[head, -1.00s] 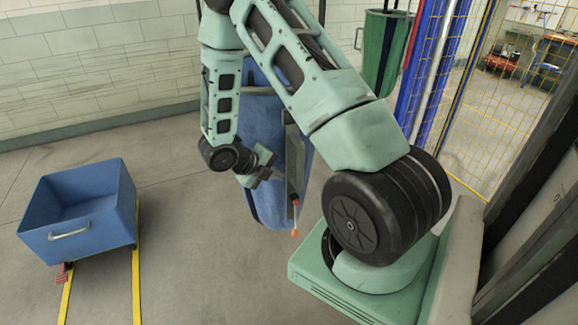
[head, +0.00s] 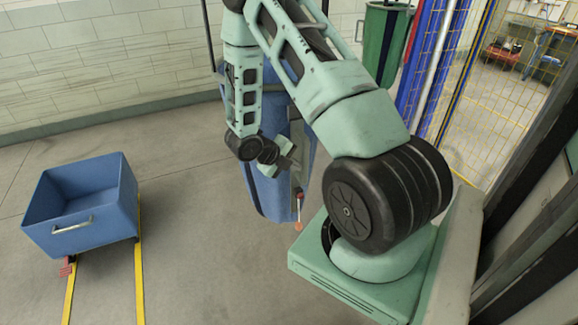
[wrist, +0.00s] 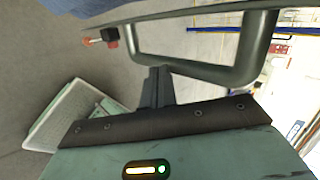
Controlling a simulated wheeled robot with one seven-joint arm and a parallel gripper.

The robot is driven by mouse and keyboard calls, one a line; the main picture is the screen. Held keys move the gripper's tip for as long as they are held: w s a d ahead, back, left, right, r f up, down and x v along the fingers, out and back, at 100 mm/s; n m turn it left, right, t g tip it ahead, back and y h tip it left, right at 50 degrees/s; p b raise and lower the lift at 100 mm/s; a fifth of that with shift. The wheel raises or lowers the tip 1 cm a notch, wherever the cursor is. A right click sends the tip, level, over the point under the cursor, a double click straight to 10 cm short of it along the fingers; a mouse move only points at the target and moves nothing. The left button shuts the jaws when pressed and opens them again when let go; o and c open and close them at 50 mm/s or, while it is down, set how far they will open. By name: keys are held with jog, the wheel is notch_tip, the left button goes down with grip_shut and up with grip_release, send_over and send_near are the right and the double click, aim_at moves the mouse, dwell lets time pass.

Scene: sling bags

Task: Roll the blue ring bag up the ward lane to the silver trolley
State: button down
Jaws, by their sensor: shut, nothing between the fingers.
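The blue bag (head: 262,190) hangs behind my arm in the head view, partly hidden by it. A grey plate (head: 297,150) is on its near side, with a red and orange-tipped piece low down. My gripper (head: 288,162) is at that plate. In the wrist view my gripper (wrist: 159,80) is shut and empty, its fingertips just at the lower bar of a grey U-shaped handle (wrist: 200,72). I cannot tell whether they touch it. A little of the blue bag shows at the top edge. I see no ring and no silver trolley.
A blue open bin (head: 85,225) stands at left on yellow floor rails (head: 139,280). A green bag (head: 380,45) hangs at the back right, near blue posts and a yellow mesh fence (head: 490,110). Grey floor is open between the bin and the blue bag.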

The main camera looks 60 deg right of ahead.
jog(key=shift+s+d, duration=0.1)
jog(key=shift+d, duration=0.15)
jog(key=shift+a, duration=0.1)
jog(key=a+f+b+v, duration=0.1)
jog(key=f+v, duration=0.1)
jog(key=v, duration=1)
jog(key=shift+w+a+r+b, duration=0.35)
jog(key=shift+w+a, duration=0.15)
jog(key=shift+a, duration=0.15)
jog(key=shift+f, duration=0.1)
